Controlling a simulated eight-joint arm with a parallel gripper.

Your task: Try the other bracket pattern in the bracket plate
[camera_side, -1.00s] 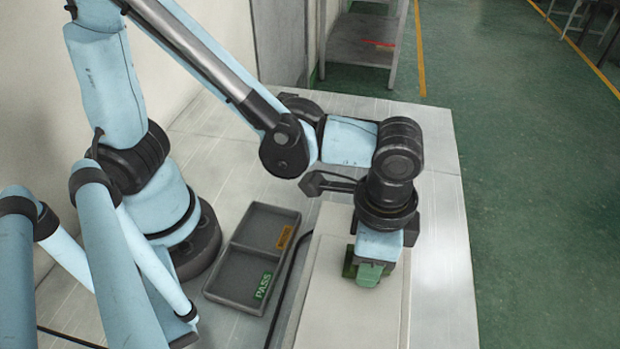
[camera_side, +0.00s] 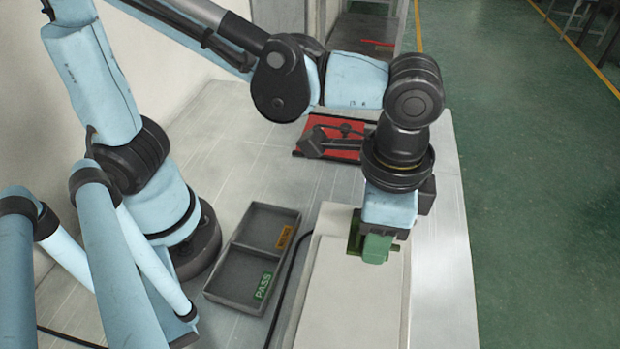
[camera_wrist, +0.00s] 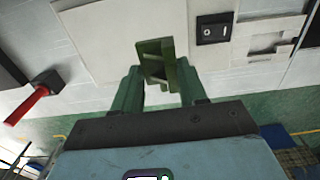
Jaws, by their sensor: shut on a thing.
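My gripper (camera_wrist: 160,84) has green fingers closed on a green bracket pattern (camera_wrist: 153,58) in the wrist view. The pattern is an angular piece with openings in it and sticks out past the fingertips. In the side view my gripper (camera_side: 374,249) hangs above the far part of a long pale surface, with the darker green pattern (camera_side: 354,236) at its left, partly hidden by a finger. The wrist view shows a pale plate with shallow recesses (camera_wrist: 268,42) at the upper right; I cannot tell for sure whether it is the bracket plate.
A grey two-compartment tray (camera_side: 233,282) with a green PASS label and an orange label stands left, looking empty. A dark cable runs beside it. A red board (camera_side: 310,150) lies behind, partly hidden. The wrist view shows a black switch (camera_wrist: 214,28) and a red-handled object (camera_wrist: 28,104).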

